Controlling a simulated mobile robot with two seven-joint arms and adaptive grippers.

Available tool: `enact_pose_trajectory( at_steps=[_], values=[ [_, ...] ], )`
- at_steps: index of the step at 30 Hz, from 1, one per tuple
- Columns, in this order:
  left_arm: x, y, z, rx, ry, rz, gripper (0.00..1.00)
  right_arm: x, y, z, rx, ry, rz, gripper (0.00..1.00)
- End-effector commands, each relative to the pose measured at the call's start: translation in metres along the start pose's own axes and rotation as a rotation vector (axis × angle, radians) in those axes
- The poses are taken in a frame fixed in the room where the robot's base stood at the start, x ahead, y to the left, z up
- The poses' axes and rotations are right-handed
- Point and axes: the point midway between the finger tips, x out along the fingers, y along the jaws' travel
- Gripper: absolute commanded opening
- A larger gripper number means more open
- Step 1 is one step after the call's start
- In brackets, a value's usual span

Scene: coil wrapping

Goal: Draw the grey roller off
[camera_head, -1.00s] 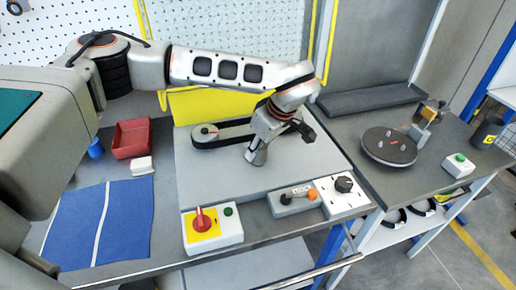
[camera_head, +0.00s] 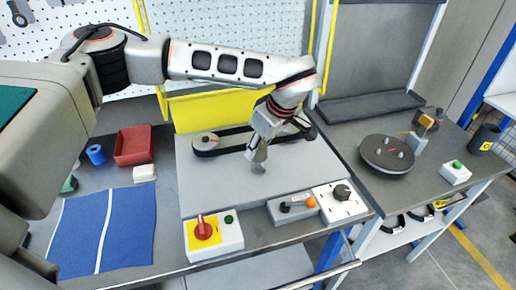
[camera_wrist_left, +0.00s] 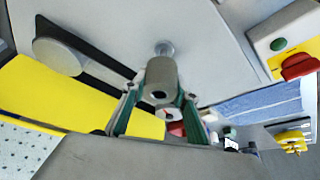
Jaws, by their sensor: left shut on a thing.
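The grey roller (camera_wrist_left: 161,76) is a short grey cylinder with a hole in its end, between the green-padded fingers of my left gripper (camera_wrist_left: 158,92) in the left wrist view. The gripper is shut on it. In the head view my left gripper (camera_head: 262,147) points down over the light grey panel (camera_head: 208,178), with the roller mostly hidden at its fingertips. A small metal pin (camera_wrist_left: 164,48) stands on the panel just beyond the roller. It shows below the fingers in the head view (camera_head: 258,168). I cannot tell whether roller and pin still touch. My right gripper is out of view.
A black belt loop with a round pulley (camera_head: 206,141) lies behind the gripper. A red-knob switch box (camera_head: 214,236), a lever box (camera_head: 293,208) and a black-knob box (camera_head: 340,201) line the front edge. A dark turntable (camera_head: 387,154) stands right. A red bin (camera_head: 134,145) stands left.

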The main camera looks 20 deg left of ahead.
Motion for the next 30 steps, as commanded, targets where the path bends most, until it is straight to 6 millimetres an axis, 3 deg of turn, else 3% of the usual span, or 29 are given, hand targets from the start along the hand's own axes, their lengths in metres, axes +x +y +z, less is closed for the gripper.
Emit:
enact_pose_trajectory(
  at_steps=[30],
  values=[
    [-0.034,0.0,-0.014,0.0,0.0,-0.001,0.03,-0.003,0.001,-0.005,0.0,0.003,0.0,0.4]
  ],
)
